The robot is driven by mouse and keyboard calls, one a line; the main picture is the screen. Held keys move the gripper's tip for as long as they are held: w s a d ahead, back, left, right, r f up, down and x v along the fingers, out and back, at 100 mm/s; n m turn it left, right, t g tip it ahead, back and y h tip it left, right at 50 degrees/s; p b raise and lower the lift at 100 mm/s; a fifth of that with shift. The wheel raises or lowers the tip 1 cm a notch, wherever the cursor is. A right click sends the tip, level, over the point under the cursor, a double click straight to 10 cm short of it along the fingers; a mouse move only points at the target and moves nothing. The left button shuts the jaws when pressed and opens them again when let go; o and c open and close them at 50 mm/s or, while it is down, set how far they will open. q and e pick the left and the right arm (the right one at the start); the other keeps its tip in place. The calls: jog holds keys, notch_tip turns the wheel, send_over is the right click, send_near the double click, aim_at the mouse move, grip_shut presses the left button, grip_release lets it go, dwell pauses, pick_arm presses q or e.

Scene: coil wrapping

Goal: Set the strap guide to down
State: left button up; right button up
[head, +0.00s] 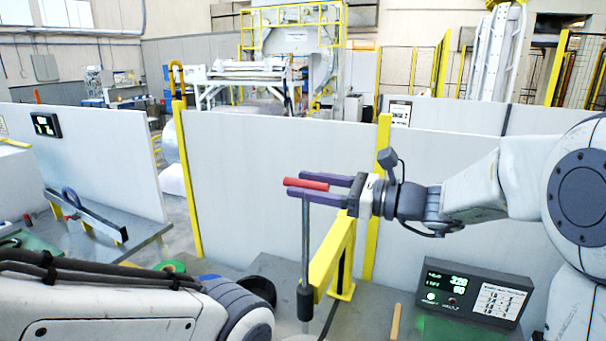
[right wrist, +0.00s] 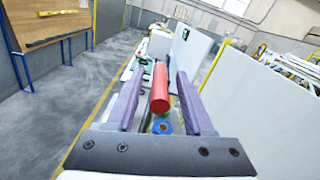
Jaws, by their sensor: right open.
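The strap guide appears to be the lever beside the yellow post: a grey upright rod (head: 306,245) with a black sleeve low down and a red handle (head: 306,184) lying sideways at its top. My right gripper (head: 298,184) has its two purple fingers apart at the height of the red handle. In the right wrist view the red handle (right wrist: 160,88) lies between the open fingers (right wrist: 160,76), with a gap showing on both sides. My left arm crosses the lower left of the head view, and its gripper is out of view.
A yellow bracket (head: 335,255) stands just right of the rod. A control box with green digits (head: 474,292) sits on the bench at right. A wooden stick (head: 395,322) lies near it. White panels (head: 280,175) and a yellow post (head: 187,180) stand behind.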

jog(key=shift+w+a, duration=0.2)
jog(key=shift+a, duration=0.4)
grip_shut()
dwell(1.1)
